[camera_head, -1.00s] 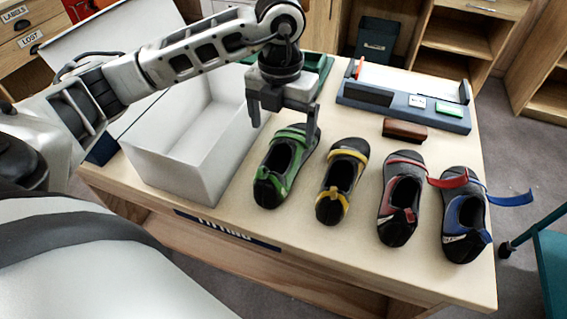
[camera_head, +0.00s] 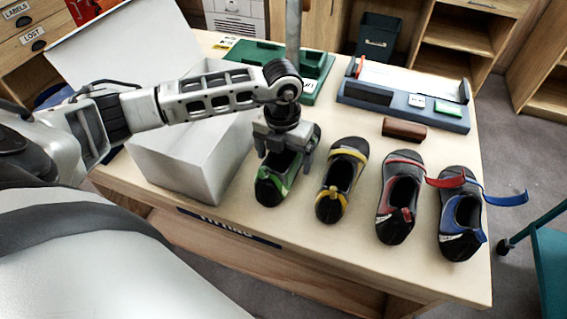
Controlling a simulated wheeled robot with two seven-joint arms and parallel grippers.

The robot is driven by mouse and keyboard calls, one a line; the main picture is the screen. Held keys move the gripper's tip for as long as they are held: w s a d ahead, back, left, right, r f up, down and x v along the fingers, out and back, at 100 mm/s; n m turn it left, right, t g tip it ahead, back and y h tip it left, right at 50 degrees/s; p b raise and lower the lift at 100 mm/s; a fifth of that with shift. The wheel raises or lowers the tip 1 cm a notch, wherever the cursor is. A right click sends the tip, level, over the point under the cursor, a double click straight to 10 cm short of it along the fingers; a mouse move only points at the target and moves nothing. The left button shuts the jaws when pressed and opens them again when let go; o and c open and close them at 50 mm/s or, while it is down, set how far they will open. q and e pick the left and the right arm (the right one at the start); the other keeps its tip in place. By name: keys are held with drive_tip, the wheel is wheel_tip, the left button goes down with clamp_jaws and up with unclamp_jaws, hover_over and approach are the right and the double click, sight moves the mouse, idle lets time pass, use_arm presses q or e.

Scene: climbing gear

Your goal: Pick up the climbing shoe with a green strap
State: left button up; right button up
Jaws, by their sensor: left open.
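The climbing shoe with a green strap (camera_head: 270,188) lies on the table, the leftmost of a row of shoes, beside the white box. My left gripper (camera_head: 284,168) is directly over this shoe, pointing down, with its open fingers at the shoe's two sides. The gripper hides the middle of the shoe and most of its strap. I cannot tell whether the fingers touch it. My right gripper is not in view.
Shoes with yellow (camera_head: 343,180), red (camera_head: 398,200) and blue (camera_head: 463,213) straps stand to the right. An open white box (camera_head: 177,170) is close on the left. A brown block (camera_head: 404,130), blue-grey tray (camera_head: 440,118) and green tray (camera_head: 315,75) lie behind.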

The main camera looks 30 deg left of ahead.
use_arm(q)
drive_tip(key=c, duration=1.2)
